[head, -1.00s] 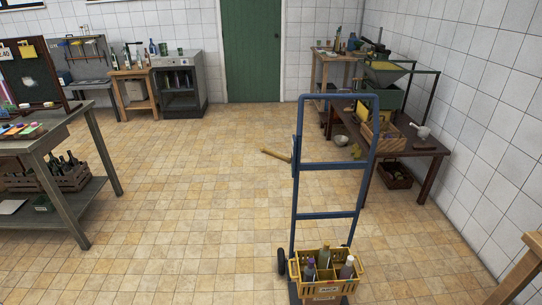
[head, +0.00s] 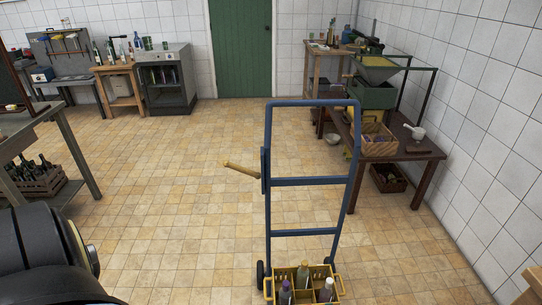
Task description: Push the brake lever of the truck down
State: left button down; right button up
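The truck (head: 312,181) is a blue two-wheeled hand truck standing upright, right of the middle in the head view. A tan brake lever (head: 240,169) sticks out to the left from its left upright, tilted so its free end is the higher one. A yellow crate (head: 338,289) with several bottles sits low on the truck, cut by the bottom edge. Part of my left arm shows at the lower left. Neither gripper is in view, and nothing is seen touching the lever.
A dark wooden table (head: 411,149) with crates stands behind the truck at right, near the tiled wall. A grey workbench (head: 50,112) is at left, with a bottle crate (head: 37,178) on its lower shelf. The tiled floor left of the truck is clear.

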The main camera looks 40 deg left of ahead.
aim_at(226, 164)
jog(key=u, duration=0.4)
jog(key=i, duration=0.9)
jog(key=u, duration=0.65)
